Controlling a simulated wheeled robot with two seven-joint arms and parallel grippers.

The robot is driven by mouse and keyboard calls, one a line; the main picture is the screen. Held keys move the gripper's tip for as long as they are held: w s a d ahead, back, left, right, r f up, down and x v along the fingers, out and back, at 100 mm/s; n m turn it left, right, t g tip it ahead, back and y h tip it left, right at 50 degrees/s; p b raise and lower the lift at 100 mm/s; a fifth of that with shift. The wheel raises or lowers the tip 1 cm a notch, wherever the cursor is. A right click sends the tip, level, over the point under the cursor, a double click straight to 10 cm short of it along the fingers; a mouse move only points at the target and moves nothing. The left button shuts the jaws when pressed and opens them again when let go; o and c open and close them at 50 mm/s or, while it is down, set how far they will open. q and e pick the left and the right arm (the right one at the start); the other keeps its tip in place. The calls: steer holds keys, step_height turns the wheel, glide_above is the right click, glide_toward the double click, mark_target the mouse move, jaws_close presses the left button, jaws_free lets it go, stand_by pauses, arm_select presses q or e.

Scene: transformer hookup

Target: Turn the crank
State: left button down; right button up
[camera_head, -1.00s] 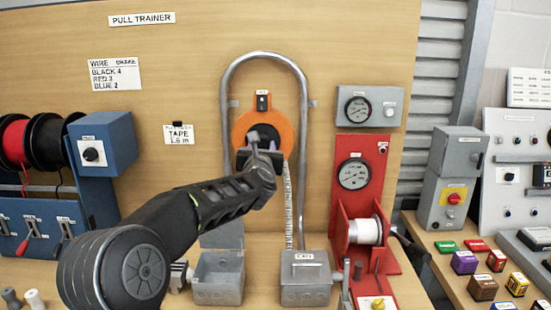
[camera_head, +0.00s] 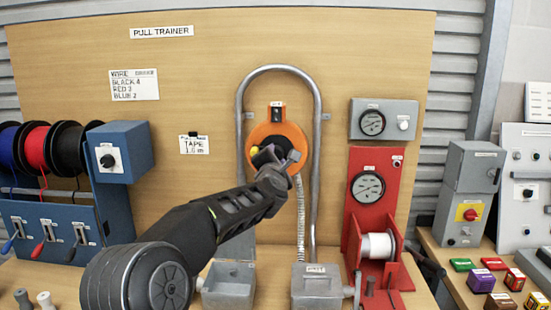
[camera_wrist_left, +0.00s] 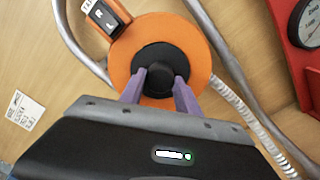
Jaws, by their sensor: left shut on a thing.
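The orange round reel (camera_head: 294,135) is mounted on the wooden board inside a bent metal pipe. It has a black centre with a black knob, seen in the left wrist view (camera_wrist_left: 159,74). My left gripper (camera_head: 268,156) is at the front of the reel, rolled to a tilt. In the left wrist view its purple fingers (camera_wrist_left: 160,84) sit on either side of the black knob, shut on it. A small yellow part (camera_head: 255,153) shows at the reel's left side. The gripper hides part of the hub in the head view. My right gripper is not in view.
A metal pipe (camera_head: 240,120) arches around the reel, and a ribbed conduit (camera_head: 300,210) runs down from it. A red winch stand (camera_head: 371,170) with a white spool and dark side handle is at right. Grey boxes (camera_head: 317,283) stand below. Wire spools (camera_head: 68,145) are at left.

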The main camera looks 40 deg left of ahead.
arm_select(q)
steer(key=shift+m, duration=0.4)
steer(key=c, duration=0.9)
jaws_free()
steer(key=b+v, duration=0.1)
steer(key=v, duration=0.6)
steer(key=shift+s+d+b, duration=0.3)
steer(key=shift+b, duration=0.1)
